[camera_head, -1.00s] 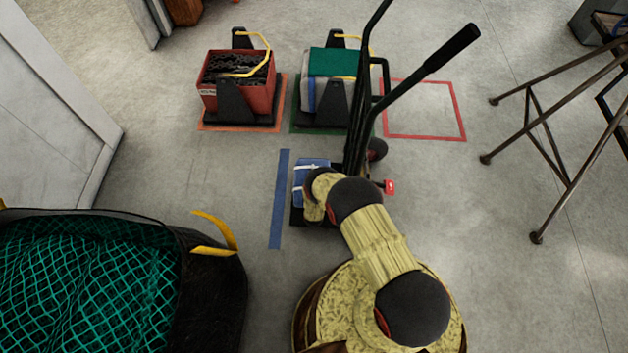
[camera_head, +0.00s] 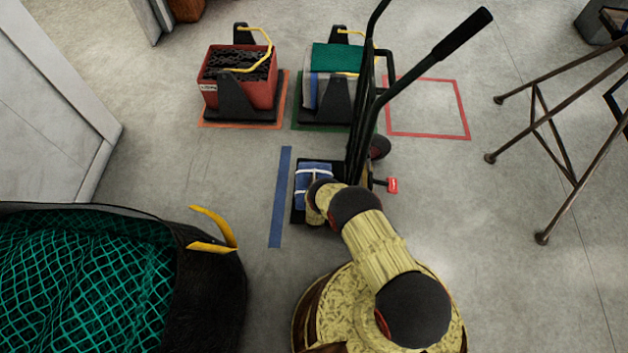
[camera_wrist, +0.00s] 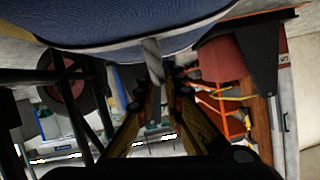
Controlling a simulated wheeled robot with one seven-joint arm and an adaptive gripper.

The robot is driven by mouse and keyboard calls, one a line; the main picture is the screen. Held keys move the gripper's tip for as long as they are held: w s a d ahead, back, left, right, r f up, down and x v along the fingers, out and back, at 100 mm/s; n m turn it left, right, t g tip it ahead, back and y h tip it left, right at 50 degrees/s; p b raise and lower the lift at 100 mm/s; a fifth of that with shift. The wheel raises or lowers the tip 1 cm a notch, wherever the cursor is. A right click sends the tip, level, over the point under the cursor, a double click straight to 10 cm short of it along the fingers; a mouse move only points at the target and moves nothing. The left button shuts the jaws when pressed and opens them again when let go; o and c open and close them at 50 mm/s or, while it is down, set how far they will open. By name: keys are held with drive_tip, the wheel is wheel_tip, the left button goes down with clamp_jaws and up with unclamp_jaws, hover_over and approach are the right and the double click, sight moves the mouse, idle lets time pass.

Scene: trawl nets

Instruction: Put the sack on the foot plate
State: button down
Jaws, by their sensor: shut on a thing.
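The sack (camera_head: 314,173) is blue with crossed white straps. In the head view it is over the black foot plate (camera_head: 299,213) of a dark hand truck (camera_head: 376,103), left of its uprights. Whether it rests on the plate or hangs just above, I cannot tell. In the wrist view the blue underside or side of the sack (camera_wrist: 130,30) fills the top. My gripper (camera_wrist: 160,90) is shut on its pale strap. My arm hides the gripper and part of the sack and plate in the head view.
A blue floor strip (camera_head: 279,197) lies left of the plate. A red crate (camera_head: 262,95) and a green-topped load (camera_head: 334,58) stand behind. A bin of green net (camera_head: 85,275) is front left. A metal trestle (camera_head: 565,140) is right; a red floor square (camera_head: 428,135) is empty.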

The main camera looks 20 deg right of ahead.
drive_tip(key=shift+w+r, duration=0.1)
drive_tip(key=shift+w, duration=0.1)
drive_tip(key=c, duration=2.3)
unclamp_jaws()
drive_tip(key=shift+s, duration=0.2)
drive_tip(key=o, duration=0.4)
